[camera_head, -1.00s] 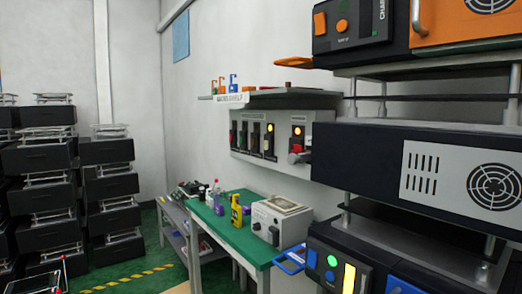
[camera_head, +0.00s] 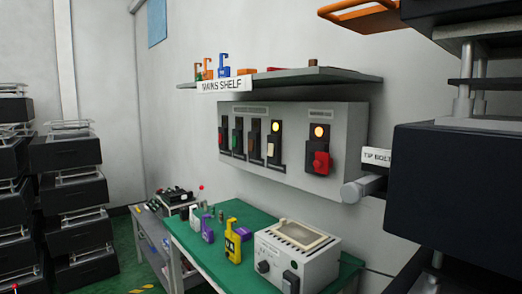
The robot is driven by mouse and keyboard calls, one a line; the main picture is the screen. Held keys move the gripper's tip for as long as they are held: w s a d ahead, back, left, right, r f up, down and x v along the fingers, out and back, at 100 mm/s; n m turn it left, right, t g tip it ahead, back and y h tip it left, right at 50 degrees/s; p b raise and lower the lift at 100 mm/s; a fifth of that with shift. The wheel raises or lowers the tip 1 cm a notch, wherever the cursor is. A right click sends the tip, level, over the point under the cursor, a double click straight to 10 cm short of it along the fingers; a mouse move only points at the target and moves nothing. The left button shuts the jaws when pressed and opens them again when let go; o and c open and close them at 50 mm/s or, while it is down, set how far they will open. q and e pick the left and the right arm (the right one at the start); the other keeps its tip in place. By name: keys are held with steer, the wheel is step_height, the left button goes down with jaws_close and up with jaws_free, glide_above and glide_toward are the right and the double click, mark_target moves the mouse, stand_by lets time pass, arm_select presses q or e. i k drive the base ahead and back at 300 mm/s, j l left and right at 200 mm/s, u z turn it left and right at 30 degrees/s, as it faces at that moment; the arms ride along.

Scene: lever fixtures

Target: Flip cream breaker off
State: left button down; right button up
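A grey breaker panel (camera_head: 349,120) is fixed to the wall above a green workbench. It carries a row of black breakers with coloured levers. The cream lever (camera_head: 271,149) is on the rightmost breaker of the left group, and a yellow lamp (camera_head: 275,127) above it is lit. Left of it are a brown lever (camera_head: 253,144), a green lever (camera_head: 237,140) and a red lever (camera_head: 222,135). A larger red handle (camera_head: 321,163) is on a separate breaker at the right under a lit orange lamp (camera_head: 319,131). Neither of my grippers is in view.
A dark rack unit (camera_head: 455,190) fills the right side. Black stacked boxes (camera_head: 68,155) stand left.

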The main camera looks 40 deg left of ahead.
mark_target(271, 146)
steer(key=i+j, duration=0.15)
steer(key=j, duration=0.25)
steer(key=i+j, duration=0.15)
steer(key=j, duration=0.2)
steer(key=i+j+z, duration=0.1)
steer(key=j, duration=0.3)
steer(key=i+j, duration=0.2)
steer(key=j, duration=0.2)
steer(key=i+j, duration=0.15)
steer(key=j, duration=0.2)
steer(key=z, duration=0.05)
